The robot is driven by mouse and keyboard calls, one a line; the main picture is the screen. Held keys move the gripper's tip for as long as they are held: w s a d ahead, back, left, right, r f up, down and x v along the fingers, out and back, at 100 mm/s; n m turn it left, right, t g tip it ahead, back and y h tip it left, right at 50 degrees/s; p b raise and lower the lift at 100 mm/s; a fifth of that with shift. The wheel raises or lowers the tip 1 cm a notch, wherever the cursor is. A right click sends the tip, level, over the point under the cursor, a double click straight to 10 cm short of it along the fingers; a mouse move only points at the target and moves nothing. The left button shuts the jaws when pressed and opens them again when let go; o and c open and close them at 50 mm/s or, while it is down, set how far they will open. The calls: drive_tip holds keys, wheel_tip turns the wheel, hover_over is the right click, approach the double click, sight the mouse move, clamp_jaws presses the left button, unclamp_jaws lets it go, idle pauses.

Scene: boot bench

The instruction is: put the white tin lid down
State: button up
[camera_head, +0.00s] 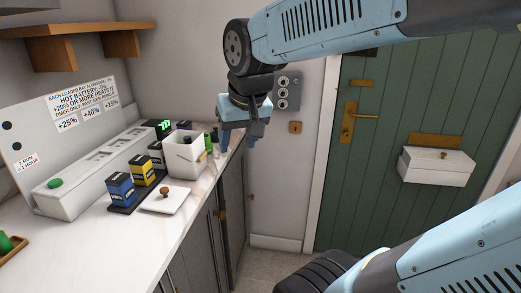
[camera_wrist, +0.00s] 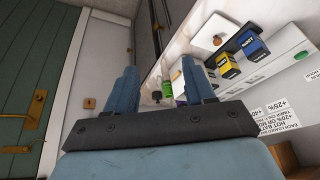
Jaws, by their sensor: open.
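The white tin lid (camera_head: 178,206), a flat square with a brown knob (camera_head: 165,191), lies on the marble counter. It also shows at the top of the wrist view (camera_wrist: 207,31). An open white tin (camera_head: 187,167) stands behind it, with dark things inside. My gripper (camera_head: 238,137) is open and empty, raised above the counter's far end and apart from the lid. In the wrist view its two fingers (camera_wrist: 160,85) stand apart with nothing held between them.
Blue (camera_head: 121,188) and yellow (camera_head: 143,171) battery-like blocks stand on a dark tray left of the lid. A long white charger box (camera_head: 95,168) lines the wall. The counter (camera_head: 125,238) is bare in front. A green door (camera_head: 385,185) is at right.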

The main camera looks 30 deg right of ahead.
drive_tip(key=s+d, duration=0.2)
drive_tip(key=s, duration=0.3)
drive_tip(key=shift+s+d+f+n+t, duration=0.25)
drive_tip(key=shift+f+n+t, duration=0.05)
drive_tip(key=shift+f+t, duration=0.1)
